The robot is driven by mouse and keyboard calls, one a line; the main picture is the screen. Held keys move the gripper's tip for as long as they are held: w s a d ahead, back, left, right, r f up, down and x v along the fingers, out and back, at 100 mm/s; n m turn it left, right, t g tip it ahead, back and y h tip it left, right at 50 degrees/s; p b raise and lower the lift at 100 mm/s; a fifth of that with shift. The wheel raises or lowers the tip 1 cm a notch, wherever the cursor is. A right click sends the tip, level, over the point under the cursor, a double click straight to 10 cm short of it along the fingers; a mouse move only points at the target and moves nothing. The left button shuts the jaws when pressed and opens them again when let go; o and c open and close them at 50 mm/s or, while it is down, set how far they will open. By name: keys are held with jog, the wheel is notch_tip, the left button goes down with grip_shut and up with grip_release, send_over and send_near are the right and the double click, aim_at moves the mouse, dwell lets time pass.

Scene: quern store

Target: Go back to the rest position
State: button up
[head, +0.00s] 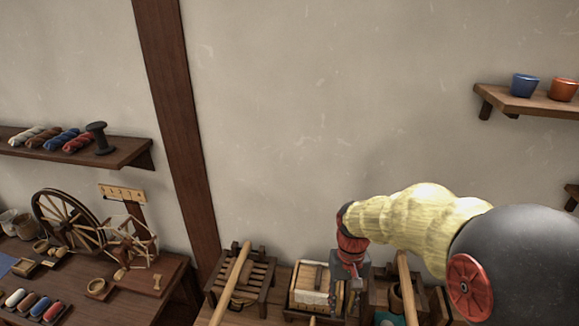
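My arm reaches in from the right edge and bends down at the lower centre right. My gripper (348,284) hangs at its end, pointing down, at the right side of a pale box-like block in a wooden frame (310,284). The fingers are small and dark against the things behind them. I cannot tell whether they are apart, touching the frame or holding anything. My arm hides part of the wall and the area behind it.
A slatted wooden rack (257,272) stands left of the frame, with a pole leaning over it. A spinning wheel (66,222) stands on the left table. Shelves (130,152) line the wall; the upper middle is clear.

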jog(key=s+d+r+t+b, duration=0.1)
jog(key=s+d+r+t, duration=0.1)
jog(key=s+r, duration=0.5)
jog(key=s+d+r+t+b, duration=0.2)
jog(key=s+r+t, duration=0.3)
jog(key=s, duration=0.5)
notch_tip(320, 180, up, 2)
jog(key=shift+s+d+r, duration=0.15)
jog(key=shift+d, duration=0.2)
